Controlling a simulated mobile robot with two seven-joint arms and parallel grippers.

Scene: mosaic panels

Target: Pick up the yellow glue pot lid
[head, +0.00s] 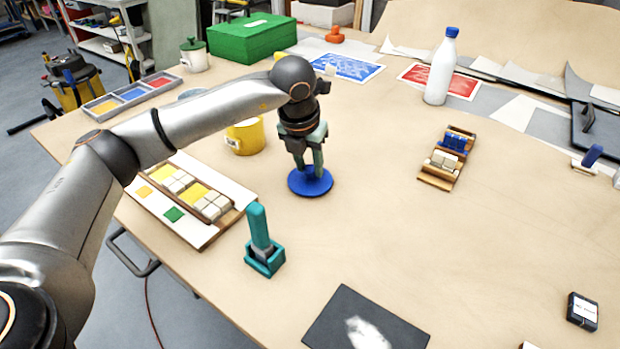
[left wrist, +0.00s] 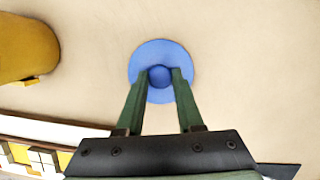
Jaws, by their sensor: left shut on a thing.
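A round blue lid (head: 297,187) with a small knob is in the middle-left of the table, and it also shows in the left wrist view (left wrist: 160,52). No yellow lid shows. My left gripper (head: 312,172) points down over the blue lid, its green fingers shut on the knob (left wrist: 160,76). I cannot tell whether the lid touches the table. The yellow glue pot (head: 246,138) stands to the left of the lid, its upper left partly behind my left arm. It also shows at the left wrist view's upper left (left wrist: 25,50). My right gripper is not in view.
A mosaic panel (head: 205,235) with tiles lies left of the lid. A teal-handled tool in a stand (head: 262,240) is in front. A tile rack (head: 436,178) and a white bottle (head: 441,75) are to the right.

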